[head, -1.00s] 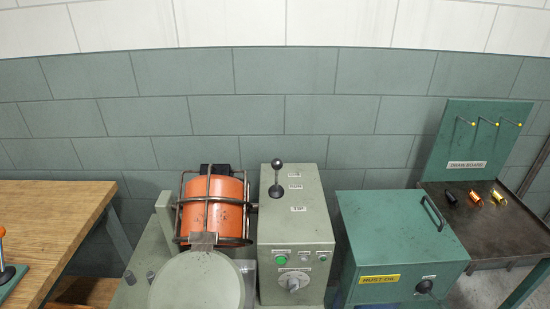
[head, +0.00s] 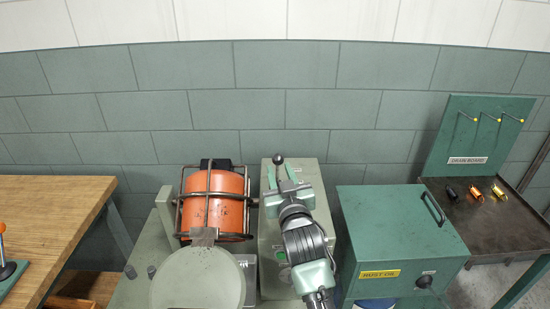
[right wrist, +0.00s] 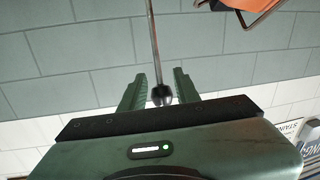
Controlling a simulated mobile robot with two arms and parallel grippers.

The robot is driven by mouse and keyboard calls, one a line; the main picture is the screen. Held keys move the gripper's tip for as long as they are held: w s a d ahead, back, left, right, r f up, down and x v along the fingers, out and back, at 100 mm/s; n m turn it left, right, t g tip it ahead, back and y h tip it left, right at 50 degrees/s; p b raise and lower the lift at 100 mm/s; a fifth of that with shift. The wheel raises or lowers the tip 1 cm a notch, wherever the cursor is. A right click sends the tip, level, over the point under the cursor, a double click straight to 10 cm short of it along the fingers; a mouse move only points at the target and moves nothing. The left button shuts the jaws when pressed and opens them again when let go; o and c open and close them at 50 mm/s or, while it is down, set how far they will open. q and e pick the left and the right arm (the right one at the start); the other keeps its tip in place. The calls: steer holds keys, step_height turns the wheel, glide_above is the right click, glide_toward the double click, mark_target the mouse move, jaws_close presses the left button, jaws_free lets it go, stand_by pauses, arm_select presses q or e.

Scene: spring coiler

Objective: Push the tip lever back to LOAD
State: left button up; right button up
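The lever is a thin metal rod with a black ball knob (head: 278,159), standing on the grey control cabinet (head: 262,235). In the right wrist view the rod (right wrist: 152,40) runs down from the top edge to the knob (right wrist: 161,96). My right gripper (head: 279,167) is open over the cabinet top. In the right wrist view its two fingers (right wrist: 160,85) stand on either side of the knob, with gaps visible on both sides. My arm and gripper hide most of the cabinet's top labels and part of its front. My left gripper is not in view.
An orange drum (head: 214,205) in a wire cage stands left of the cabinet, behind a round grey cover (head: 198,280). The green RUST OIL box (head: 400,230) stands close on the right. Beyond it is a drain board (head: 468,135) with small coils. A wooden bench (head: 45,225) is at left.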

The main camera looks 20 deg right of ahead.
steer(key=w, duration=0.2)
steer(key=w+p, duration=0.1)
steer(key=w, duration=0.1)
steer(key=w+d, duration=0.1)
steer(key=w, duration=0.1)
steer(key=shift+w+r, duration=0.1)
steer(key=shift+w, duration=0.3)
jaws_close()
steer(key=shift+r, duration=0.3)
stand_by(0.8)
